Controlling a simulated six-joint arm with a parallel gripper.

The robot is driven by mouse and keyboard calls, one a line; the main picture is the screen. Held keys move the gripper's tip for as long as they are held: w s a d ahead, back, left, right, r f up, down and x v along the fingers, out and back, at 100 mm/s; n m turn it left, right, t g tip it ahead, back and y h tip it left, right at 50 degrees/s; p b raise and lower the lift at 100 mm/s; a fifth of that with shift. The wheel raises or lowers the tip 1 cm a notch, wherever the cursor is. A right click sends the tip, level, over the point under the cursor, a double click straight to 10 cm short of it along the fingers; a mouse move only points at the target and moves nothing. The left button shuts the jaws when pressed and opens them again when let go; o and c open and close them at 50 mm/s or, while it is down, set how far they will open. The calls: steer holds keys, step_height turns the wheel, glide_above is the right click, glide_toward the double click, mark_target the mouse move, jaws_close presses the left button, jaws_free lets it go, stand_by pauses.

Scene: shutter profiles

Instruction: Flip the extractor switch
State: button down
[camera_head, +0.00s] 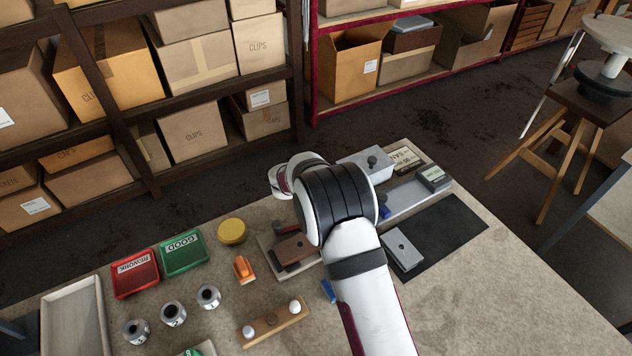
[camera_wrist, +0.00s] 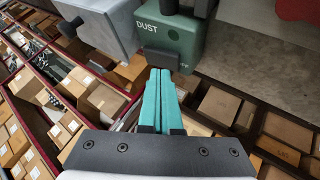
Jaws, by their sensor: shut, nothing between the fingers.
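A green box marked DUST (camera_wrist: 187,45) shows at the top middle of the wrist view, with a dark block (camera_wrist: 160,59) on its near side and dark parts on its top. I take it for the extractor switch box; which way the switch is set I cannot tell. My gripper (camera_wrist: 159,74) has teal fingers, shut together and empty. Their tips are just below the dark block in the picture; whether they touch it I cannot tell. In the head view my arm hides the gripper and the green box.
A grey box with a black knob (camera_head: 368,170) stands beyond my arm, and shows left of the green box in the wrist view (camera_wrist: 97,25). Red (camera_head: 135,278) and green (camera_head: 184,256) trays, an orange piece (camera_head: 243,270) and several silver cylinders lie left. Bare bench lies at lower right.

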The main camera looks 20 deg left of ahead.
steer(key=shift+r, duration=0.35)
step_height(320, 180, up, 5)
stand_by(0.5)
